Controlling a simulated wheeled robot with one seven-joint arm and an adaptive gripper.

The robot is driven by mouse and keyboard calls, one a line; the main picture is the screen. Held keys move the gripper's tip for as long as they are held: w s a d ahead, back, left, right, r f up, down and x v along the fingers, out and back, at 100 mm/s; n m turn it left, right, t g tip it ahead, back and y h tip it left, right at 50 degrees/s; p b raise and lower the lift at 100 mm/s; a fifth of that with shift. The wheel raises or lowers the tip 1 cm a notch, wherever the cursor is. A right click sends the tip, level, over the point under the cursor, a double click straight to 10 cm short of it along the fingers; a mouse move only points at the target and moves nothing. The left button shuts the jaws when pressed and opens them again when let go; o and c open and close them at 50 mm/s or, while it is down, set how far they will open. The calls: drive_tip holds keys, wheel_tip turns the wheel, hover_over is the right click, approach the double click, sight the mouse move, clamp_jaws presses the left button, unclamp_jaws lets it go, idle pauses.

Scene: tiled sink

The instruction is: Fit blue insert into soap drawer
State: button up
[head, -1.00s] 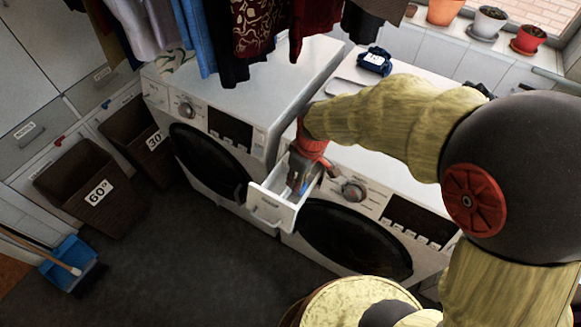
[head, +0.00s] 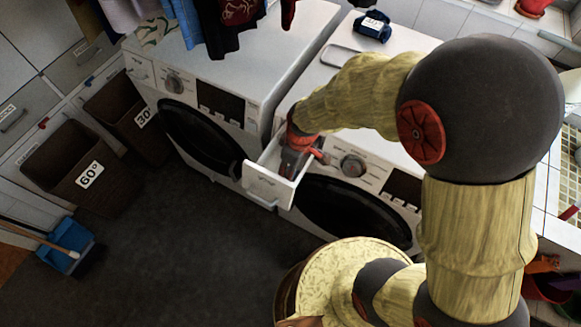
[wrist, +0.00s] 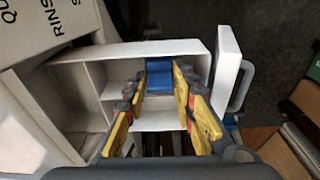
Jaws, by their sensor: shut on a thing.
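The soap drawer (head: 268,183) is a white box pulled out from the front of the right-hand washing machine. In the wrist view the drawer (wrist: 190,46) shows white walls and dividers between its compartments. My gripper (head: 290,165) points down into the drawer. In the wrist view my gripper (wrist: 160,72) is shut on the blue insert (wrist: 159,80), which sits between the yellow finger pads, inside the drawer's outline near its far wall. I cannot tell whether the insert touches the drawer floor. In the head view the insert is hidden by the gripper and drawer front.
The right washing machine (head: 345,205) has a knob (head: 353,166) just right of the drawer. A second washing machine (head: 200,110) stands left. Clothes (head: 230,25) hang above. Brown baskets (head: 75,170) and a blue dustpan (head: 65,250) are at the left. The dark floor is clear in front.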

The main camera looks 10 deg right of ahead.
drive_tip(key=shift+f, duration=0.15)
drive_tip(key=o, duration=0.7)
drive_tip(key=shift+f, duration=0.1)
drive_tip(key=o, duration=0.4)
drive_tip(key=shift+c, duration=0.2)
drive_tip(key=shift+o, duration=0.4)
